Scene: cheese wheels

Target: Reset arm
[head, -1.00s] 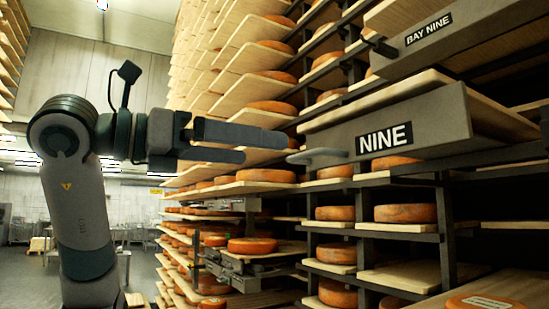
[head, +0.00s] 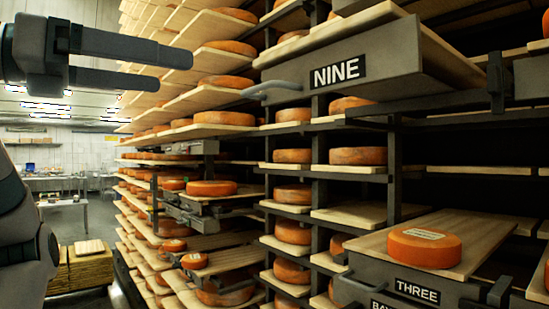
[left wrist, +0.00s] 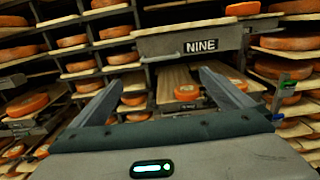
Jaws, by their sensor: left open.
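My left gripper (head: 175,69) is at the upper left of the head view, its two dark fingers apart and nothing between them. It points right toward the grey handle (head: 268,91) of the drawer labelled NINE (head: 420,62), with a gap between fingertips and handle. In the left wrist view the open fingers (left wrist: 160,80) spread below the NINE drawer front (left wrist: 200,41). Most of the left arm is outside the head view; a part shows at the lower left. My right gripper is not in view.
Tall racks of wooden shelves with orange cheese wheels fill the middle and right. A drawer labelled THREE (head: 415,289) at the lower right carries a labelled cheese wheel (head: 425,247). A wooden stack (head: 88,265) and tables (head: 70,196) stand at the left, with open floor nearby.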

